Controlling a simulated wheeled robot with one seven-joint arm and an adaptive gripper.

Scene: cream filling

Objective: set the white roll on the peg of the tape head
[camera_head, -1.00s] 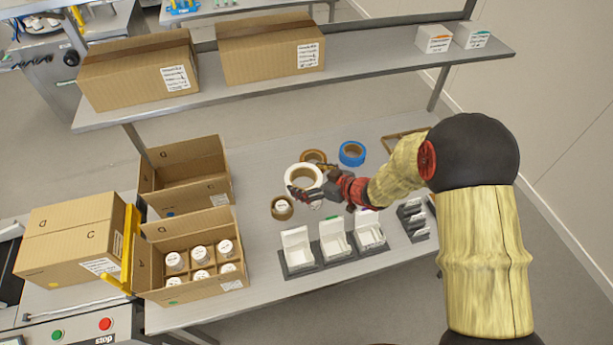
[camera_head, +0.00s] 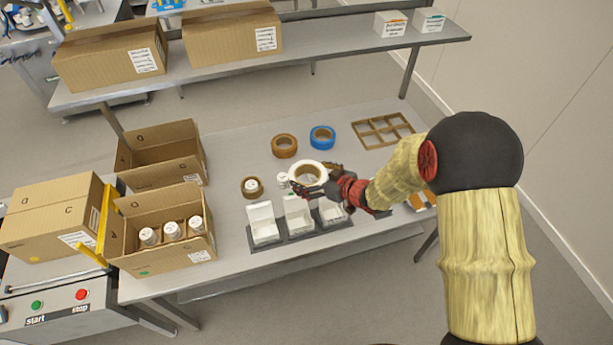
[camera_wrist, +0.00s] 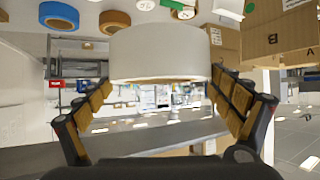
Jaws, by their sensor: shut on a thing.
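The white roll (camera_head: 318,164) is in my gripper (camera_head: 306,184), above the table behind the row of white open boxes. It is a wide ring with a tan core. The wrist view shows the white roll (camera_wrist: 160,52) large between my two padded fingers (camera_wrist: 160,105), with its side wall facing the camera. The fingers are shut on it. I cannot make out the tape head or its peg in these frames.
A brown roll (camera_head: 284,146) and a blue roll (camera_head: 322,137) lie behind. Another brown ring (camera_head: 247,192) holds a white-topped jar. White open boxes (camera_head: 264,229) stand in front. A carton with jars (camera_head: 165,262) stands left. A shelf (camera_head: 340,42) spans the back.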

